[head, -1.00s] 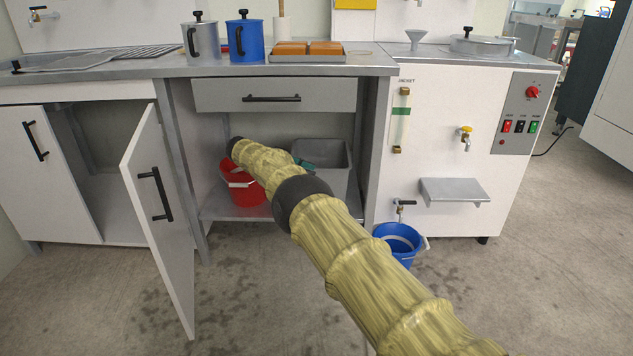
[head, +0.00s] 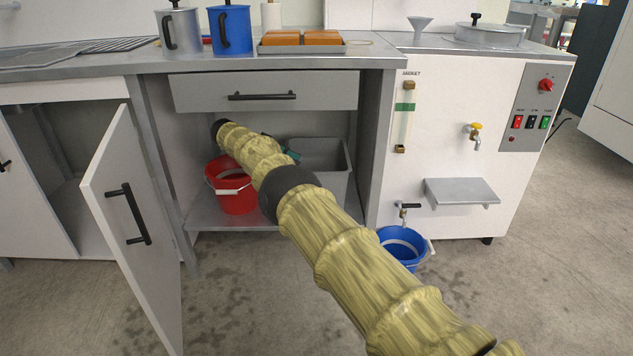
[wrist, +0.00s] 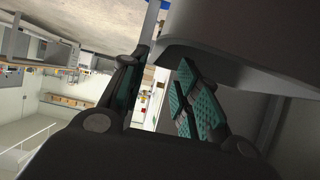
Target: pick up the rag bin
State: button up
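A grey open-topped bin (head: 326,158), which I take to be the rag bin, stands on the lower shelf under the counter, right of a red bucket (head: 232,188). My forearm hides part of it. In the head view, a teal bit of my gripper (head: 291,155) shows beside the bin's upper left edge. In the wrist view, the fingers of my gripper (wrist: 166,60) stand apart with a visible gap. A grey rimmed body (wrist: 235,50), apparently the bin, is close beside the right finger. I cannot tell whether they touch. Nothing is seen clamped.
A drawer (head: 264,92) closes the space above the shelf. An open cabinet door (head: 135,225) juts out at left. A blue bucket (head: 402,246) stands on the floor at right, below the white jacketed machine (head: 440,140). The floor in front is clear.

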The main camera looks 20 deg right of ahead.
jog(key=shift+b+x, duration=1.65)
jog(key=shift+x, duration=3.25)
jog(key=shift+s, duration=0.1)
jog(key=shift+c, duration=0.2)
grip_shut()
jog(key=shift+r, duration=0.1)
